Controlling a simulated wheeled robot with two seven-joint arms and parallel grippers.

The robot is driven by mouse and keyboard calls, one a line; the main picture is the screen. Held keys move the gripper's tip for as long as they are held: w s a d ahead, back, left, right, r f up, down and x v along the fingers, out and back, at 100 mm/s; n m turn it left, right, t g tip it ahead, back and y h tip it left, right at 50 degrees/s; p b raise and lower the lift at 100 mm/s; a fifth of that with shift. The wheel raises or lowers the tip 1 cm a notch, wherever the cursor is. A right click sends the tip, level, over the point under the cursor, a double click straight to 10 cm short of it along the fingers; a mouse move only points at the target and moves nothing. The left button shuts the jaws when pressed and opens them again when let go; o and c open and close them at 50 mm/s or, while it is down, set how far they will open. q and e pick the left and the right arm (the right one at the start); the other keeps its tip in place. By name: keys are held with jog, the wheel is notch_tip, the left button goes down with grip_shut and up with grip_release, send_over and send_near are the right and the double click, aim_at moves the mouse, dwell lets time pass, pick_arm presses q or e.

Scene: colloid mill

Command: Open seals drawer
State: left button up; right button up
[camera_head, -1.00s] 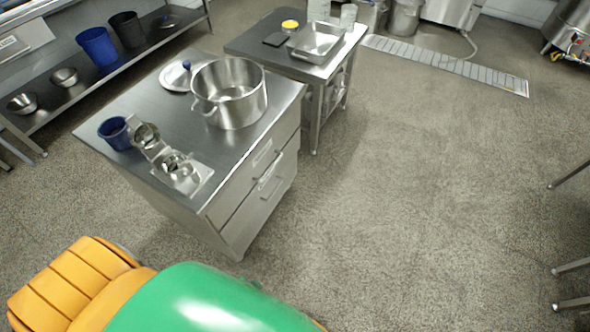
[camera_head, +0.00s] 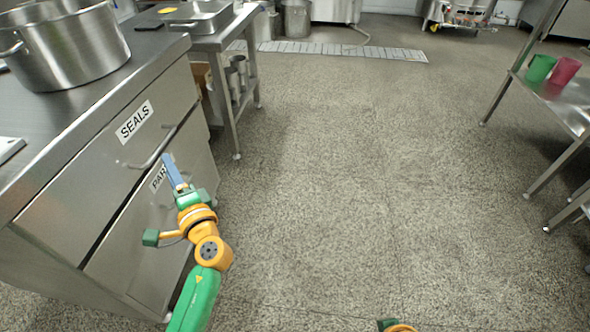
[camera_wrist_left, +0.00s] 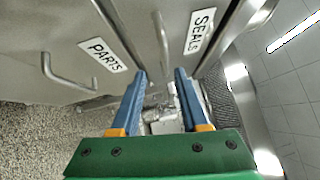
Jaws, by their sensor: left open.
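The seals drawer (camera_head: 95,185) is the upper drawer of the steel cabinet at left, with a SEALS label (camera_head: 135,120). Its front looks flush with the cabinet. Its bar handle (camera_head: 152,150) stands out to the right of and below the label. My left gripper (camera_head: 170,165) is open at the handle's near side. In the left wrist view, the SEALS label (camera_wrist_left: 200,31) is at the upper right, and the handle (camera_wrist_left: 161,45) shows between and beyond the two blue fingertips (camera_wrist_left: 161,78). I cannot tell whether they touch. My right gripper is not in view.
The parts drawer (camera_head: 145,240), with its own handle (camera_wrist_left: 65,75), is just below. A large steel pot (camera_head: 70,45) stands on the cabinet top. A side table (camera_head: 220,38) stands behind. The floor (camera_head: 340,190) to the right is open, up to a shelf (camera_head: 560,100) with cups.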

aim_at(158, 147)
pick_arm(q)
jog(key=x, duration=0.7)
jog(key=shift+a+r, duration=0.1)
jog(key=shift+r, duration=0.3)
grip_shut()
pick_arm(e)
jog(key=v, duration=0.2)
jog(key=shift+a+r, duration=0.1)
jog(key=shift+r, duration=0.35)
